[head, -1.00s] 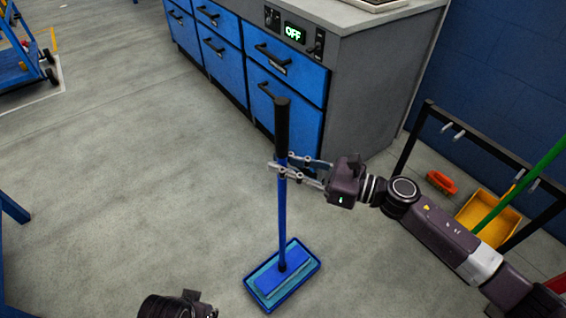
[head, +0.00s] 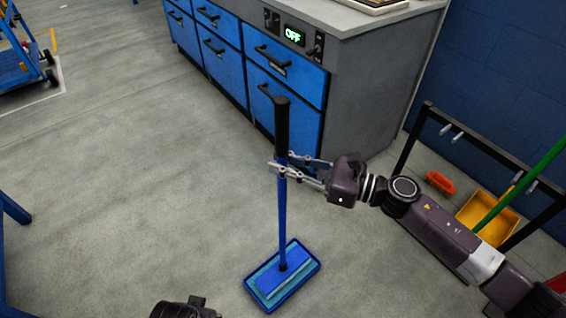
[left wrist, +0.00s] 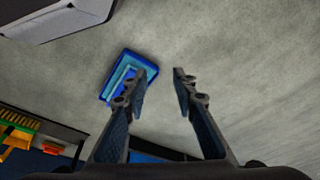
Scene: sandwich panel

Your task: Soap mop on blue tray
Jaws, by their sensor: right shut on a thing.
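The mop has a blue pole (head: 282,212) with a black top grip, and stands nearly upright. Its flat blue head (head: 284,270) rests in the blue tray (head: 257,300) on the floor, with a teal layer around the head. My right gripper (head: 282,165) is shut on the mop pole, just below the black grip. In the left wrist view my left gripper (left wrist: 158,85) is open and empty, its fingers apart. The blue tray (left wrist: 151,66) shows there too, partly behind the left finger. Only a dark part of my left arm shows at the bottom of the head view.
A blue and grey cabinet (head: 275,85) with an OFF display stands behind the mop. A black rack (head: 480,150) stands at the right, with an orange brush (head: 440,183) and a yellow dustpan (head: 487,212) near it.

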